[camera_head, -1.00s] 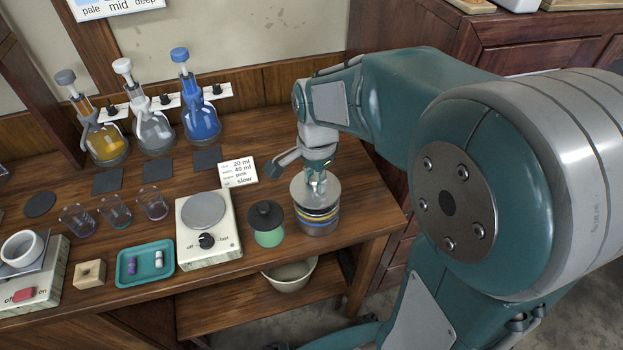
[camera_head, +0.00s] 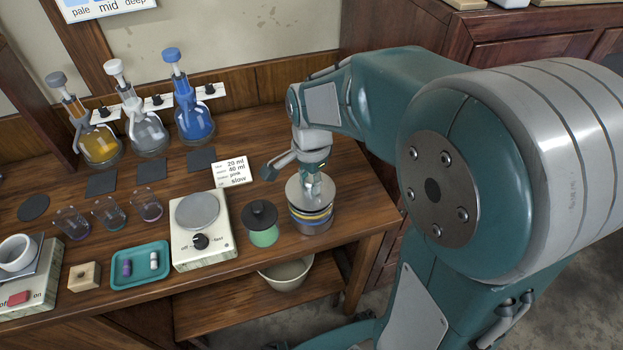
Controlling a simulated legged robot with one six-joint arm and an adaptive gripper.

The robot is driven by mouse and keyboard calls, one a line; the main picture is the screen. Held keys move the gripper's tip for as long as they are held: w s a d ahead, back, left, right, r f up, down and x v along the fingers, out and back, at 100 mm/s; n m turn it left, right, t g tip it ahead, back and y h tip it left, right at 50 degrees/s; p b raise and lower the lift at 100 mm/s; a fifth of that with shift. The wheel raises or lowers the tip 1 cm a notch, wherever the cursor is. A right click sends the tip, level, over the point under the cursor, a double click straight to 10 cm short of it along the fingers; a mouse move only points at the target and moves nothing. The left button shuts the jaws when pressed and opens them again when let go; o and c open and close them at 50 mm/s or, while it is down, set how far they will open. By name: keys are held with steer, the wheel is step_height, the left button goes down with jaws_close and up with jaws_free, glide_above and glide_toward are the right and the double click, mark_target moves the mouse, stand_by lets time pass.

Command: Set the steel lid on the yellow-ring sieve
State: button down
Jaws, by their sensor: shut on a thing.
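The steel lid (camera_head: 294,189) is a flat grey disc on top of the sieve stack, at the right end of the bench. My gripper (camera_head: 312,184) points down at its middle and is shut on it. The yellow-ring sieve (camera_head: 316,218) is under the lid, with a blue band next to the yellow one and a plain steel part below. The lid looks level and close above or on the stack; I cannot tell whether it touches. The fingertips are small, and the knob is mostly hidden by them.
A green jar with a black lid (camera_head: 261,223) stands just left of the stack. A hotplate-like stirrer (camera_head: 204,246), a teal tray (camera_head: 140,277) and small beakers (camera_head: 148,207) lie further left. A label card (camera_head: 232,172) is behind. The bench's right edge is close.

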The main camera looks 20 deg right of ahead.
mark_target(310, 181)
steer(key=shift+f, duration=0.6)
stand_by(0.9)
steer(key=shift+c, duration=1.7)
jaws_free()
step_height(310, 181, up, 9)
